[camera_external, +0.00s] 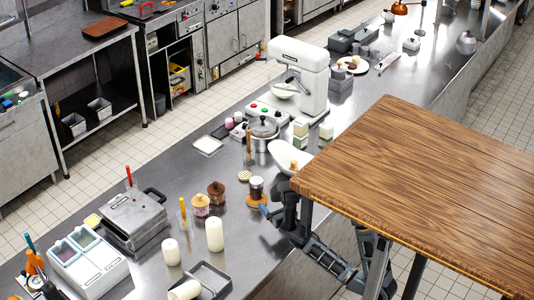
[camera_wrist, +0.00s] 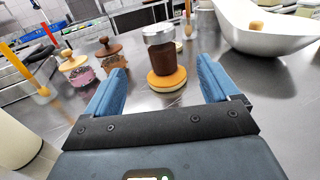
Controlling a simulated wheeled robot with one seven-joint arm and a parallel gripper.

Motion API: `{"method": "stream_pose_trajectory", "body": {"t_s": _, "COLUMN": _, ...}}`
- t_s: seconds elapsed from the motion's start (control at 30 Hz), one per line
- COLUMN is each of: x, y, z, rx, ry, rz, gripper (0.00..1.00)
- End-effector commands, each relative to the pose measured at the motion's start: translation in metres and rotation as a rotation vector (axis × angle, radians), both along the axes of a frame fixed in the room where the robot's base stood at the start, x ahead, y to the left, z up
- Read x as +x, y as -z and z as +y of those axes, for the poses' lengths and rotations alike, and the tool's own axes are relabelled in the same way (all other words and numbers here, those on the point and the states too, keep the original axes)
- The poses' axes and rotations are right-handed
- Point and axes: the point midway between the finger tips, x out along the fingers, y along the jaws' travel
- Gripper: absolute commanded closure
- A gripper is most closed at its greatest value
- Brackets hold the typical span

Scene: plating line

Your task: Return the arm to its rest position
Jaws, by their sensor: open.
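My gripper (camera_wrist: 160,68) shows in the wrist view with its two blue fingers spread wide and nothing touching them. It also shows in the external view (camera_external: 268,209), low over the steel counter (camera_external: 240,262). A dark jar with a metal lid (camera_wrist: 163,52) stands upright on a round orange-and-cream base (camera_wrist: 167,82), ahead of the gap between the fingers. The same jar (camera_external: 256,187) is just beyond my gripper in the external view. My arm reaches in from the lower right, and a wooden tabletop hides part of it.
The wooden tabletop (camera_external: 420,180) overhangs close to my arm. A white scoop-shaped bowl (camera_external: 288,158) stands near my gripper, on the right in the wrist view (camera_wrist: 265,35). Two lidded jars (camera_wrist: 76,70) and white candles (camera_external: 214,235) stand to the left. Bare counter lies around the dark jar.

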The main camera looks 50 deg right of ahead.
Motion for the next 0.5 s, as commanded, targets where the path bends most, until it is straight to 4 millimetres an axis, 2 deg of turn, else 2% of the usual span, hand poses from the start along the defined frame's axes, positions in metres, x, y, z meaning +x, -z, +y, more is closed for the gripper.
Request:
{"method": "stream_pose_trajectory", "body": {"t_s": 0.37, "x": 0.0, "y": 0.0, "z": 0.0, "rx": 0.01, "ry": -0.003, "rz": -0.001, "gripper": 0.12}}
{"method": "stream_pose_trajectory", "body": {"t_s": 0.5, "x": -0.01, "y": 0.006, "z": 0.003, "rx": 0.175, "ry": -0.037, "rz": -0.028, "gripper": 0.12}}
